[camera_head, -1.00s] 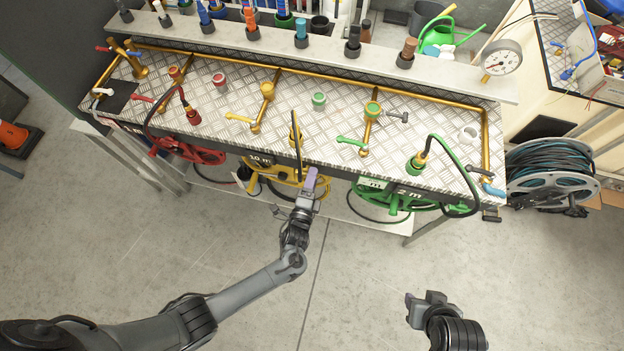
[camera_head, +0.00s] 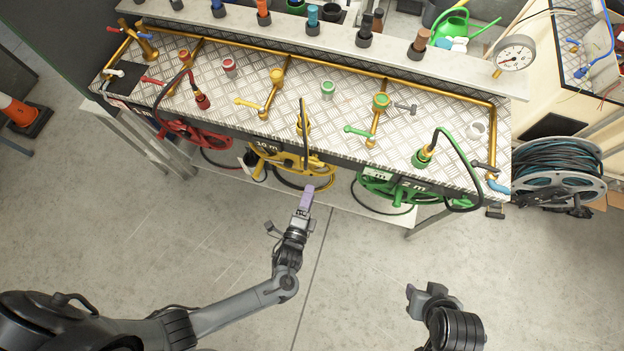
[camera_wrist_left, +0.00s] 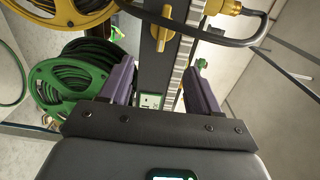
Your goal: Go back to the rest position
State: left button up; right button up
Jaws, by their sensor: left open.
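My left gripper (camera_head: 306,198) is in front of the bench, below the yellow hose reel (camera_head: 290,164) in the head view. In the left wrist view its two purple fingers (camera_wrist_left: 160,86) stand wide apart with nothing between them. My right gripper (camera_head: 428,296) is at the lower right over bare floor; its fingers are too unclear to judge. The red hose reel (camera_head: 196,136) and the green hose reel (camera_head: 400,190) hang along the bench's front. The left wrist view also shows the green reel (camera_wrist_left: 62,88) at left and a yellow valve handle (camera_wrist_left: 162,28) beyond the fingers.
The metal-topped bench (camera_head: 345,108) carries brass pipes, valves and coloured hose connectors. A pressure gauge (camera_head: 514,56) is at its back right. A large cable reel (camera_head: 560,172) stands to the right, and an orange cone (camera_head: 18,112) to the left. The floor before the bench is clear.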

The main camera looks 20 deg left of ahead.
pick_arm(q)
jog(key=shift+s+d, duration=0.1)
jog(key=shift+s, duration=0.45)
